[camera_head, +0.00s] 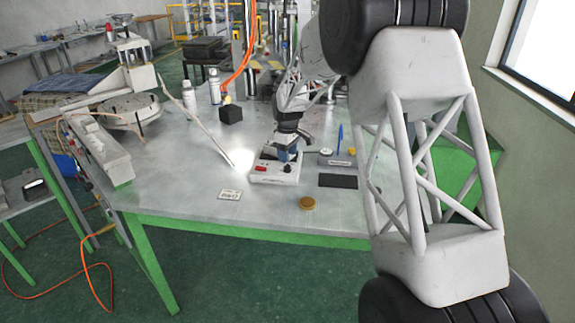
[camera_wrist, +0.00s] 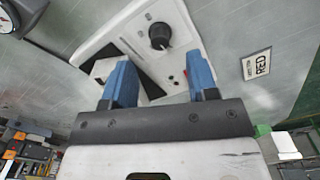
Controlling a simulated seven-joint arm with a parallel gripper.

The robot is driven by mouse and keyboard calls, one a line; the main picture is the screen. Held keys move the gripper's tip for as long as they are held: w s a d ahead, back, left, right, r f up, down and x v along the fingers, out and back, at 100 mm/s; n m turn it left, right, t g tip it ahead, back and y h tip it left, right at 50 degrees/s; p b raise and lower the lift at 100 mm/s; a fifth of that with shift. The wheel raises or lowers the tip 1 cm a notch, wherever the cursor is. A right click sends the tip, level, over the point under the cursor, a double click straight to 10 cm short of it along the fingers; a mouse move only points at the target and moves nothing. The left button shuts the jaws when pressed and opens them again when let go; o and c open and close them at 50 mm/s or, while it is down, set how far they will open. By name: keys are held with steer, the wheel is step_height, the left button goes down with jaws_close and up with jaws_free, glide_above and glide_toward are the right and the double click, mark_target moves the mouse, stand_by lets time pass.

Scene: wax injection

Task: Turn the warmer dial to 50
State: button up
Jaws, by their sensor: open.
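The warmer is a white box (camera_head: 270,175) with a red switch on its front, standing on the grey table. In the wrist view its white top (camera_wrist: 190,45) carries a round black dial (camera_wrist: 160,35). The dial's setting and scale numbers are too small to read. My gripper (camera_wrist: 162,65) has blue fingers spread apart, with nothing between them. In the head view my gripper (camera_head: 287,155) is over the warmer and hides the dial. I cannot tell whether the fingers touch the warmer.
A card reading RED (camera_wrist: 257,63) lies beside the warmer; it also shows in the head view (camera_head: 230,195). A gold disc (camera_head: 307,203) and a dark pad (camera_head: 338,181) lie to the right. A thin pale rod (camera_head: 205,128) and a black block (camera_head: 231,114) are further left.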

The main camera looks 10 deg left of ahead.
mark_target(287, 166)
steer(key=shift+f, duration=2.45)
steer(key=c, duration=0.9)
